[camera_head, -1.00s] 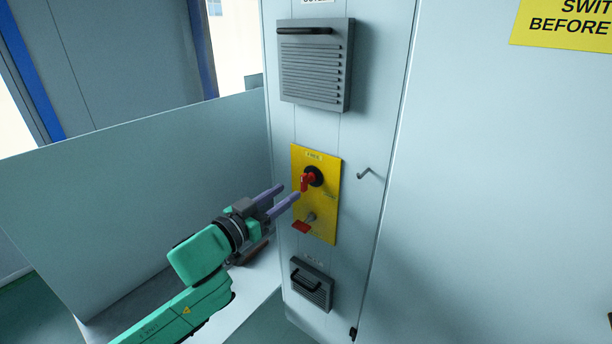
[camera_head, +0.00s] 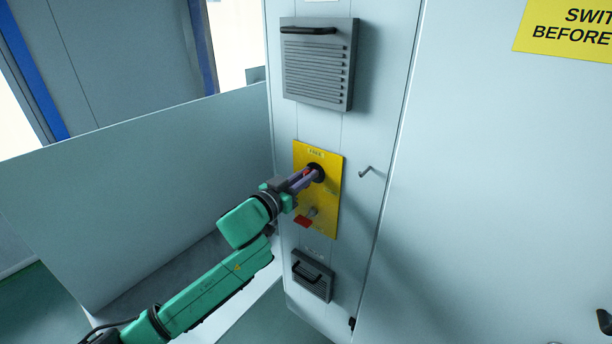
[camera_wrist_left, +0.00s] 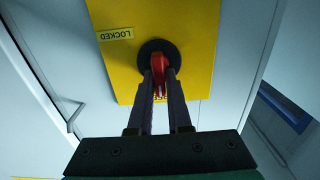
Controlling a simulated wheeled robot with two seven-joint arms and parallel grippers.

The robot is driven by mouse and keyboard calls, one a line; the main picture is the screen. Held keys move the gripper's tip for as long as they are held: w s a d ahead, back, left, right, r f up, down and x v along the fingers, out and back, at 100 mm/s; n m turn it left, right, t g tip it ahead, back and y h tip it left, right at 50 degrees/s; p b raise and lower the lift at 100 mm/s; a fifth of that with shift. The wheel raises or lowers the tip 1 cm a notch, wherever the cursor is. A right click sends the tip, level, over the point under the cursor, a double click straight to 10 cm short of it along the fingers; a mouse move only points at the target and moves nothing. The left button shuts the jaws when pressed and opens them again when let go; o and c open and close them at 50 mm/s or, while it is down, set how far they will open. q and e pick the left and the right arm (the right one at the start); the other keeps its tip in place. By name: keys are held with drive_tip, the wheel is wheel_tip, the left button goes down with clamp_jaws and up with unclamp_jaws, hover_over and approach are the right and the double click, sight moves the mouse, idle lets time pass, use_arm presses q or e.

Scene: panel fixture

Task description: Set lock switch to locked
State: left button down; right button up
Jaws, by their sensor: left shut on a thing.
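A yellow plate (camera_head: 329,214) on the grey cabinet column carries a red rotary lock switch on a black round base. In the head view my left gripper (camera_head: 310,175) reaches the switch and mostly hides it. In the left wrist view the red switch handle (camera_wrist_left: 158,72) sits between the two dark fingers of my left gripper (camera_wrist_left: 160,85), which is shut on it. A "LOCKED" label (camera_wrist_left: 116,34) shows on the plate beside the black base (camera_wrist_left: 157,48). My right gripper is not clearly in view.
Below the switch, a small knob with a red tag (camera_head: 303,220) is on the same plate. Vented grey panels (camera_head: 317,68) with black handles are above and below (camera_head: 312,277). A hooked metal handle (camera_head: 369,171) sticks out at the right.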

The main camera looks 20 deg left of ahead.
use_arm(q)
drive_tip(key=shift+m, duration=0.3)
idle(0.4)
drive_tip(key=shift+d+m, duration=0.1)
drive_tip(key=shift+m, duration=0.9)
drive_tip(key=m, duration=1)
drive_tip(key=f+m, duration=0.1)
drive_tip(key=m, duration=0.4)
drive_tip(key=shift+s+d+f, duration=0.1)
drive_tip(key=shift+s+d, duration=0.1)
drive_tip(key=shift+d, duration=0.2)
drive_tip(key=shift+m, duration=0.3)
drive_tip(key=c, duration=0.9)
unclamp_jaws()
